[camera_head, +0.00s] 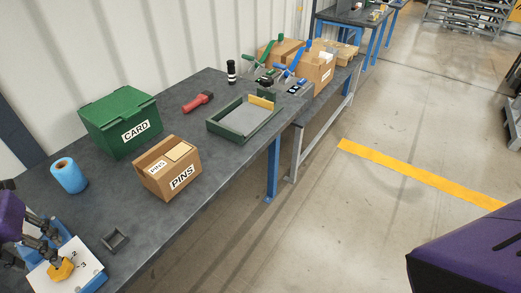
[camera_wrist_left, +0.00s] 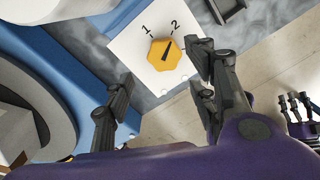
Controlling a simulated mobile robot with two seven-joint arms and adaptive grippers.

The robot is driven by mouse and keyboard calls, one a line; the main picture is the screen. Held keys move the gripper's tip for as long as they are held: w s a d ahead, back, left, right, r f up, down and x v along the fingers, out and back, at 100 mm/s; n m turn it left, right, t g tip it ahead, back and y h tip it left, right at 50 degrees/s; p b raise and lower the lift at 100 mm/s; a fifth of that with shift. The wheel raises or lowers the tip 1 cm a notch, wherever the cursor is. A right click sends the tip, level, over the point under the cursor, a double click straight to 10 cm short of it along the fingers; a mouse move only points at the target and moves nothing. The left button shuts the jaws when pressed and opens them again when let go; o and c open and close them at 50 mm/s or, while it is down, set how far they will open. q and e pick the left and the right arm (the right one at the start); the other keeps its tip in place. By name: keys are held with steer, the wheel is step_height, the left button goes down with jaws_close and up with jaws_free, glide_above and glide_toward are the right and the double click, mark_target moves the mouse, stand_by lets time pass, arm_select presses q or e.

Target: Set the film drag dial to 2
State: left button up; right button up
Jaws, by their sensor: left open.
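The film drag dial is a yellow-orange knob (camera_head: 61,270) on a white panel (camera_head: 88,264) at the lower left of the head view. In the left wrist view the knob (camera_wrist_left: 164,55) carries a dark pointer mark directed up and slightly right, roughly toward the 2; its exact setting is hard to tell. The numbers 1 and 2 show there, and a finger covers the area to the right. My left gripper (camera_head: 48,240) is open beside the knob.
A blue roll (camera_head: 69,175), a green CARD box (camera_head: 120,122), a cardboard PINS box (camera_head: 167,168) and a small dark bracket (camera_head: 115,240) stand on the grey bench. A green-edged tray (camera_head: 233,133) is farther back. My right gripper (camera_wrist_left: 300,112) appears away from the bench.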

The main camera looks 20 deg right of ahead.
mark_target(55, 269)
arm_select(q)
step_height(55, 269, up, 6)
steer(key=shift+f, duration=0.25)
